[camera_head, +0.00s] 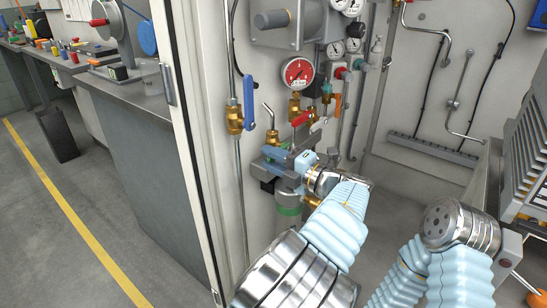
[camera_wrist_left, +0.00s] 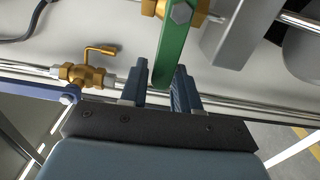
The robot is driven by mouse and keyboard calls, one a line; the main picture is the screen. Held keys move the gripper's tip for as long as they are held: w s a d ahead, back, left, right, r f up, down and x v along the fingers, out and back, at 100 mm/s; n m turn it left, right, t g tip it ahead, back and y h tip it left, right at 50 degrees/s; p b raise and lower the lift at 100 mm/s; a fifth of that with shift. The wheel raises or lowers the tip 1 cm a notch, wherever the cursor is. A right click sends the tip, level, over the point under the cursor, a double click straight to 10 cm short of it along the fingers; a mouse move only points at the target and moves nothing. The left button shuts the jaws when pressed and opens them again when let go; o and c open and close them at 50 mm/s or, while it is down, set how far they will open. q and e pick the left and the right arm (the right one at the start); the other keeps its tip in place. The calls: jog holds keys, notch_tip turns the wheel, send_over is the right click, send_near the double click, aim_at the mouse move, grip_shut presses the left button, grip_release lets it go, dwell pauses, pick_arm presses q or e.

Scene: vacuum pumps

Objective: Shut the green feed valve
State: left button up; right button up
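The green feed valve's lever (camera_wrist_left: 172,48) shows in the left wrist view, hanging from a hex bolt on a brass body (camera_wrist_left: 178,13) at the top. Its free end lies between the two fingers of my left gripper (camera_wrist_left: 158,84). The fingers stand apart, one on each side of the lever, with little room; I see no clear contact. In the head view my left gripper (camera_head: 285,163) is at the pipework below the red gauge, and it and the arm hide the green lever there. My right gripper is out of view; only links of that arm show at lower right.
A blue-handled valve (camera_head: 248,103) stands to the left on a vertical pipe, and a red-handled valve (camera_head: 301,118) sits above my gripper. A red gauge (camera_head: 298,73) hangs higher. A brass valve (camera_wrist_left: 82,74) is beside my fingers. The cabinet's door edge (camera_head: 187,150) is on the left.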

pick_arm(q)
jog(key=o, duration=0.4)
jog(key=shift+f, duration=0.1)
jog(key=shift+d, duration=0.15)
jog(key=shift+v, duration=0.95)
jog(key=shift+d, duration=0.1)
jog(key=shift+v, duration=2.85)
jog(key=shift+f, duration=0.1)
